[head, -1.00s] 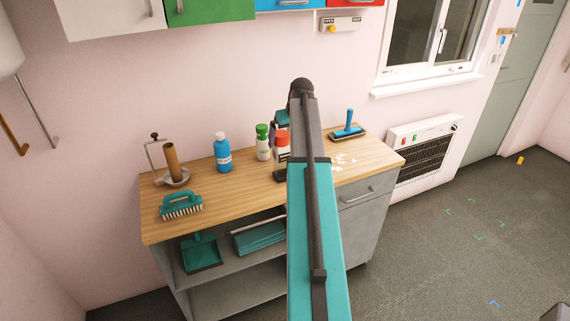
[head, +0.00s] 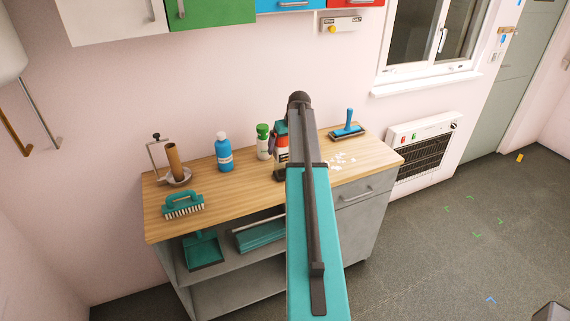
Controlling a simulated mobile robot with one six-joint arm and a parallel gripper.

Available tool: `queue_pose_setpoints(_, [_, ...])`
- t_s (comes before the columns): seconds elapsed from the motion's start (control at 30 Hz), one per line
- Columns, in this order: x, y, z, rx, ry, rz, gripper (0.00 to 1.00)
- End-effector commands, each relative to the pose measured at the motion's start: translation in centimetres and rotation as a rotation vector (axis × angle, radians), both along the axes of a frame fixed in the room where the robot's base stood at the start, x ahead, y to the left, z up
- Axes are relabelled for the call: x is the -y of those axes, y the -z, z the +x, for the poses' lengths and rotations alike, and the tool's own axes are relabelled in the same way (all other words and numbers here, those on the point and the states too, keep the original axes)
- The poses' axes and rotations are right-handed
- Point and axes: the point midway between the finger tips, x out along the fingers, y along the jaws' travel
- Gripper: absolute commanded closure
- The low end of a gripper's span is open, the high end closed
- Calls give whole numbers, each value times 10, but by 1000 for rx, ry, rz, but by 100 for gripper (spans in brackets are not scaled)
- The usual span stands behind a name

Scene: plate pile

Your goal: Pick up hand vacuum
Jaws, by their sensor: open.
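I cannot make out a hand vacuum for sure. A dark, low shape (head: 279,175) shows on the wooden counter (head: 215,203) just left of my arm, beside a red and white bottle (head: 282,146). It may be part of the hand vacuum, but my arm covers the rest. My teal and dark arm reaches from the bottom of the head view over the counter. A teal and dark part of my wrist shows left of the arm's far end, near the bottle. My gripper's fingers are hidden behind the arm, so their distance to anything cannot be seen.
Right are a blue roller (head: 348,126) and white scraps (head: 342,162). Cabinets (head: 211,14) hang above.

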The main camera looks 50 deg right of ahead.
Motion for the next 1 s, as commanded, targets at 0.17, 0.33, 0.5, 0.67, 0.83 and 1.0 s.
queue_pose_setpoints(0.17, [0, 0, 0, 0, 0, 0, 0])
queue_pose_setpoints(0.33, [0, 0, 0, 0, 1, 0, 19])
queue_pose_setpoints(0.5, [0, 0, 0, 0, 1, 0, 47])
queue_pose_setpoints(0.67, [0, 0, 0, 1, 1, 2, 74])
queue_pose_setpoints(0.83, [1, -2, 0, 3, 1, 0, 75])
queue_pose_setpoints(1.0, [1, -2, 0, 3, 2, 0, 75])
